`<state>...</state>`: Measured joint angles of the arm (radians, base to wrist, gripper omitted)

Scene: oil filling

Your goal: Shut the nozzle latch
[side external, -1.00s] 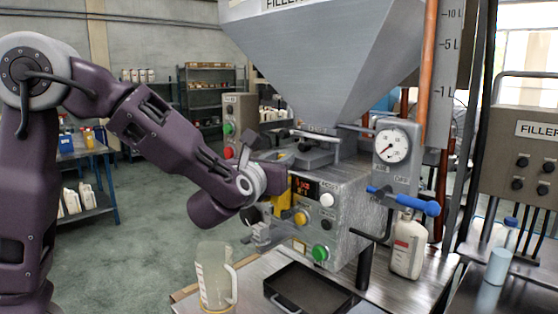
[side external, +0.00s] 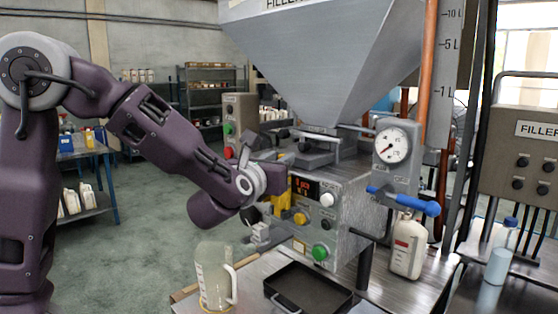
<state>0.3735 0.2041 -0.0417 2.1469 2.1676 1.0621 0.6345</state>
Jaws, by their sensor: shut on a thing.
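The filling machine (side external: 335,205) stands at the centre, with its nozzle (side external: 258,236) low on its left side, above a clear jug (side external: 214,278). A yellow part, apparently the nozzle latch (side external: 283,200), shows just above the nozzle, against the machine's left face. My gripper (side external: 274,183) is at this yellow part and is shut on it. My wrist hides part of the nozzle and latch, so the fingertips and the latch's exact angle are hard to make out.
A black tray (side external: 308,288) lies on the bench right of the jug. A blue-handled valve (side external: 404,200) and a white bottle (side external: 408,247) are at the machine's right. The hopper (side external: 325,65) hangs overhead. Open floor lies to the left.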

